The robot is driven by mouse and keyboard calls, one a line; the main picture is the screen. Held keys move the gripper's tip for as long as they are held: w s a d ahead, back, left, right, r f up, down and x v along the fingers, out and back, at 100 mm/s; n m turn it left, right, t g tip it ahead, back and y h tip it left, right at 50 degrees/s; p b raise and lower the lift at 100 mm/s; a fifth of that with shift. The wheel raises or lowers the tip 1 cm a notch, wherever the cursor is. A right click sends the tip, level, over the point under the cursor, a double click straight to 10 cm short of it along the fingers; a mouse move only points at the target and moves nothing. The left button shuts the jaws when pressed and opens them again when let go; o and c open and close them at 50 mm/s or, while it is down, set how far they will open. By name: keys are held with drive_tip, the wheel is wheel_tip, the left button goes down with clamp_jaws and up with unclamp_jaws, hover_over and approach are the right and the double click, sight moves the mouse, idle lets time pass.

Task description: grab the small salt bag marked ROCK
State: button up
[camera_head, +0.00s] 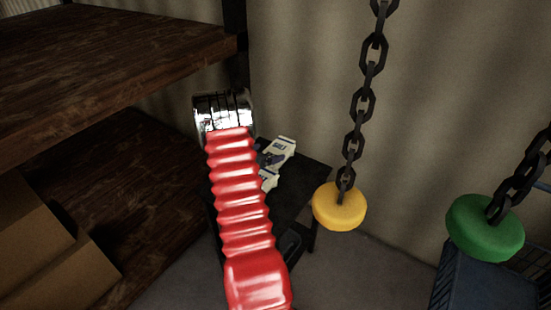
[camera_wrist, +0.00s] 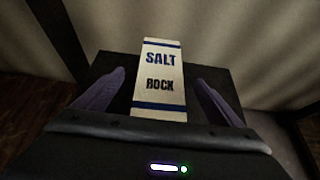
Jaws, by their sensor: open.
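The small salt bag (camera_wrist: 159,98) is white with blue bands and the words SALT and ROCK. In the wrist view it stands in the middle, facing me, between the two spread purple-grey fingers of my gripper (camera_wrist: 159,76). There are gaps on both sides, so neither finger visibly touches it. The bag's lower end is hidden behind my gripper's body. In the head view a white bag with blue marks (camera_head: 282,147) shows on a small black table (camera_head: 302,186), just right of my red arm. I cannot tell whether the white patch below belongs to it. My gripper is mostly hidden there.
A brown wooden shelf (camera_head: 110,60) fills the upper left, with cardboard boxes (camera_head: 45,245) on a lower board. A yellow disc (camera_head: 340,206) and a green disc (camera_head: 485,228) hang on chains to the right. A blue crate (camera_head: 480,285) is at the lower right.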

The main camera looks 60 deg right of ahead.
sight(276, 150)
drive_tip(key=shift+x, duration=2.65)
drive_tip(key=shift+a, duration=0.1)
drive_tip(key=c, duration=2)
drive_tip(key=shift+r, duration=0.15)
drive_tip(key=shift+c, duration=0.6)
drive_tip(key=shift+r, duration=0.1)
wheel_tip(276, 150, up, 10)
